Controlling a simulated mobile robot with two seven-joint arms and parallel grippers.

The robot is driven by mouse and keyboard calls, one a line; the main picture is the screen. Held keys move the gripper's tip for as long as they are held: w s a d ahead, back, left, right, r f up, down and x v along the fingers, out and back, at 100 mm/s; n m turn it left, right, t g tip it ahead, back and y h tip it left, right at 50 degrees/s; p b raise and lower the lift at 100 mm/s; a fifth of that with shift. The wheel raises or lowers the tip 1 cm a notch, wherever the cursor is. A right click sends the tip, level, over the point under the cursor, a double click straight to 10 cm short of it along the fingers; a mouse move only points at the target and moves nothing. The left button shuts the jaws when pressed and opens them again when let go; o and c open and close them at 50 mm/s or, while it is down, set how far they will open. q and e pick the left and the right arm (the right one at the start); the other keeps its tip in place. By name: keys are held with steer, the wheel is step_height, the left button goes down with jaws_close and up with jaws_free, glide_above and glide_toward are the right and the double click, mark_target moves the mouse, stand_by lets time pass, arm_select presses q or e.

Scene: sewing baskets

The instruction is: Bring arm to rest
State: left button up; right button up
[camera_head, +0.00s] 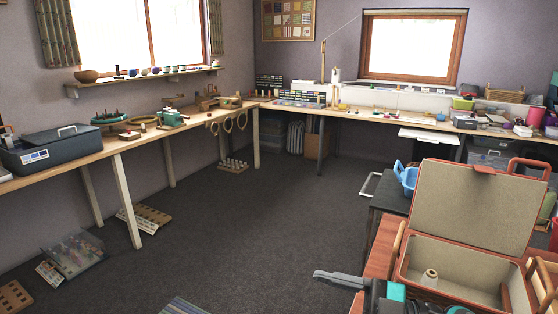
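My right gripper (322,275) shows at the bottom, right of the middle, with its fingers pointing left over the dark floor. It is apart from the things around it. I see its fingers from the side and nothing shows in them; whether they are open or shut I cannot tell. My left gripper is not in view. An open tan sewing box with red-brown trim (468,205) stands at the right, its lid upright. The box's lower front is partly out of the frame.
The box stands on a reddish wooden surface (383,243). A dark cart (375,192) with a blue basket (406,177) is behind it. Long workbenches (112,149) with sewing things line the walls. The grey carpet (240,235) is mostly clear; trays lie at left.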

steer(key=d+f+m+t+h+p, duration=0.3)
steer(key=d+f+m+t+h, duration=0.6)
steer(key=m+t+h, duration=0.55)
steer(key=s+d+f+m+g+h, duration=0.1)
steer(key=s+f+m+g, duration=0.3)
steer(key=s+f+g, duration=0.4)
step_height(320, 180, down, 5)
steer(key=shift+s+f+h, duration=0.15)
steer(key=shift+s+h, duration=0.5)
steer(key=shift+s, duration=0.35)
